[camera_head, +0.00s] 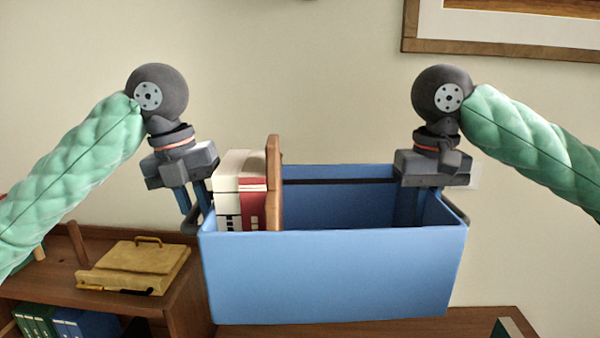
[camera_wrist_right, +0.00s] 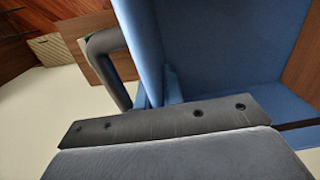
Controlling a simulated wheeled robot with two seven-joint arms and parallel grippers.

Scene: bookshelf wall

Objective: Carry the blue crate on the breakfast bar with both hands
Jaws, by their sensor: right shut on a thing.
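The blue crate (camera_head: 330,275) hangs level in front of me, its lower edge in front of the wooden furniture. It holds a few white and red books (camera_head: 229,192) and an upright brown board (camera_head: 274,185) at its left end. My right gripper (camera_head: 418,207) is shut on the crate's right end, beside the grey handle (camera_head: 458,211). The right wrist view shows the blue crate wall (camera_wrist_right: 140,40) between its fingers and the grey handle (camera_wrist_right: 108,62) outside. My left gripper (camera_head: 194,202) is at the crate's left end by the other handle, its fingertips partly hidden.
A low wooden shelf unit (camera_head: 185,310) stands at the lower left, with a yellow case (camera_head: 135,265) on top and green and blue binders (camera_head: 75,324) inside. A wooden top (camera_head: 480,322) runs along the bottom right. A framed picture (camera_head: 500,45) hangs on the plain wall.

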